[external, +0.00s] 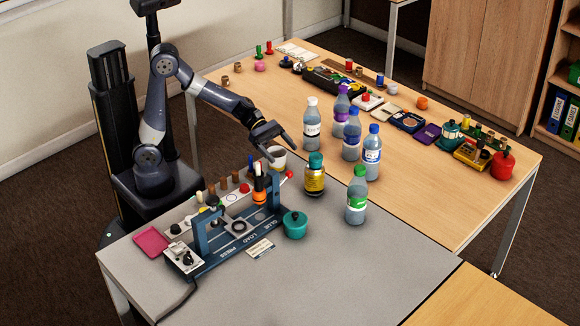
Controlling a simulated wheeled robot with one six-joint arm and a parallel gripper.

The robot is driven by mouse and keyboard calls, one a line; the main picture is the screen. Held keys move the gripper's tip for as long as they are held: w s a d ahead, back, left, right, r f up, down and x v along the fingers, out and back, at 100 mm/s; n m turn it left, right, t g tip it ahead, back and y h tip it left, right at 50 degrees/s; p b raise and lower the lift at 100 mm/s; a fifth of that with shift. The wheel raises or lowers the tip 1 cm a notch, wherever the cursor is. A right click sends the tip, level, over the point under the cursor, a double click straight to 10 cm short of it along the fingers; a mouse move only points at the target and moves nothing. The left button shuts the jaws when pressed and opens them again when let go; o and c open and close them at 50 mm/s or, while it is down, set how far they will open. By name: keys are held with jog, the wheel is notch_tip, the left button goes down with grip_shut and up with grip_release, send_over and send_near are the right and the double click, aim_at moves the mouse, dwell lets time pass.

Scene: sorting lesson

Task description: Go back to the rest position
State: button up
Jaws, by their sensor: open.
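My gripper (281,150) is open and appears empty. A bottle with a white cap (311,125) stands just to the right of the gripper. A yellow jar with a green lid (315,178) stands in front of the gripper and to its right.
Several bottles stand close together, including a blue-capped one (372,150) and a green-capped one (356,195). A blue press frame (222,236) and a teal pot (295,225) are in front. The grey tabletop (345,275) at front right is clear.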

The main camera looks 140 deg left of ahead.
aim_at(283, 161)
notch_tip(283, 161, down, 4)
jog(key=shift+r+b, duration=0.15)
jog(key=shift+b, duration=0.5)
jog(key=r+p+v, duration=0.1)
jog(key=p+v, duration=0.2)
jog(key=v, duration=0.9)
jog(key=b+x, duration=0.2)
jog(key=x, duration=0.9)
jog(key=shift+w+f+b, duration=0.25)
jog(key=shift+f+b, duration=0.05)
jog(key=shift+f, duration=0.05)
jog(key=shift+w+r, duration=0.2)
jog(key=shift+w, duration=0.15)
notch_tip(283, 161, up, 11)
jog(key=p, duration=0.5)
jog(key=w+d+r+m+h+p, duration=0.1)
jog(key=w+d+r+h, duration=0.1)
jog(key=w+d, duration=0.75)
jog(key=w+d+r+m+p, duration=0.1)
jog(key=w+d+r+p, duration=0.15)
jog(key=d+r, duration=1.25)
jog(key=s+d+m+h+p, duration=0.1)
jog(key=s+d+h, duration=0.1)
jog(key=d, duration=1)
jog(key=s+d+f+m+g+h+p, duration=0.1)
jog(key=s+d+m+h, duration=0.1)
jog(key=d, duration=1.1)
jog(key=shift+f+m, duration=0.25)
jog(key=shift+m, duration=0.05)
